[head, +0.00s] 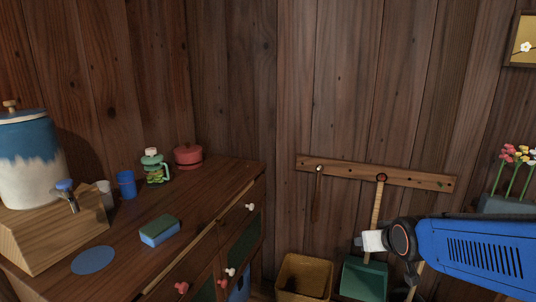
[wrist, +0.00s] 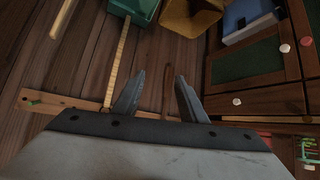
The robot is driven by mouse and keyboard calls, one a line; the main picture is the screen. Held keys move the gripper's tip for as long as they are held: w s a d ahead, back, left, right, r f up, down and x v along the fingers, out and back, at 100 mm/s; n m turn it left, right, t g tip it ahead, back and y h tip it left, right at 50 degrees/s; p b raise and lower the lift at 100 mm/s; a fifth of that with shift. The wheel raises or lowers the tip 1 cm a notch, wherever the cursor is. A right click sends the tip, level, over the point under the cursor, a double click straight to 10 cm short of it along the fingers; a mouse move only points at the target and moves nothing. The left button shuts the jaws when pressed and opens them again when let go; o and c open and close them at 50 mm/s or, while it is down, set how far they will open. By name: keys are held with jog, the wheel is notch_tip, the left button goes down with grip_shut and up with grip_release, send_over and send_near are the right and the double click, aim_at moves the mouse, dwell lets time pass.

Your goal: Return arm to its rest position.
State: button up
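My arm (head: 475,255) reaches in from the right edge of the head view, in front of the wall at the right. In the wrist view my gripper (wrist: 158,92) shows two dark fingers spread apart, with nothing between them. Behind the fingers is the wood wall with a peg rail (wrist: 50,102). In the head view the fingers are hard to make out beside the arm's dark joint.
A wooden cabinet (head: 205,215) at left carries a dispenser (head: 30,150), blue cup (head: 127,185), sponge (head: 160,231) and red pot (head: 188,156). A yellow bin (head: 304,275) and green dustpan (head: 364,280) are below the rail (head: 340,173). Flowers (head: 518,165) stand at right.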

jog(key=s+g, duration=0.5)
jog(key=s, duration=1.8)
jog(key=shift+r, duration=0.45)
